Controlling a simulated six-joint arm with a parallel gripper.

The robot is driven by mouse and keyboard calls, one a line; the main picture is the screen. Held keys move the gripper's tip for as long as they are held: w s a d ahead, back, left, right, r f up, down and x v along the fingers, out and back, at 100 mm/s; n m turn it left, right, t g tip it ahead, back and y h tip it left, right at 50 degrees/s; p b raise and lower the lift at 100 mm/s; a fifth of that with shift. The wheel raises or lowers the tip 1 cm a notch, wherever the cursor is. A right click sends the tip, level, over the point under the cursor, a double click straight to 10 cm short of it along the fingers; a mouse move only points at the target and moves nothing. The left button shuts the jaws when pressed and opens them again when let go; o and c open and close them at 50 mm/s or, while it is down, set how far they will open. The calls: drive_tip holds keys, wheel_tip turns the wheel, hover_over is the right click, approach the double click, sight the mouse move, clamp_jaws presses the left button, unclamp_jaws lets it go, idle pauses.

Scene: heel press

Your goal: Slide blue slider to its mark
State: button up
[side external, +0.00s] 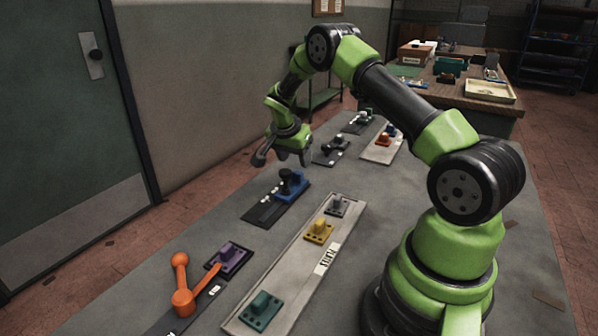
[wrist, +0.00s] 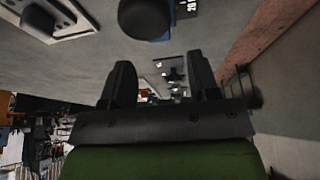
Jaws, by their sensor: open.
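The blue slider (side external: 291,190) has a dark knob on top and sits at the upper right end of a dark rail (side external: 264,213) on the table. Small white marks show beside it, but I cannot tell which one is its mark. My gripper (side external: 284,158) is open and empty, just beyond and above the slider, apart from it. In the wrist view my gripper's two dark fingers (wrist: 161,82) stand apart. A round black knob (wrist: 146,19) with a bit of blue slider (wrist: 184,9) behind it shows at the top edge, outside the fingers.
A pale panel (side external: 289,277) bears green, yellow and grey pieces. Bare table lies left of the rail.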

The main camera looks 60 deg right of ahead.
sight(299, 171)
drive_tip(key=x, duration=0.6)
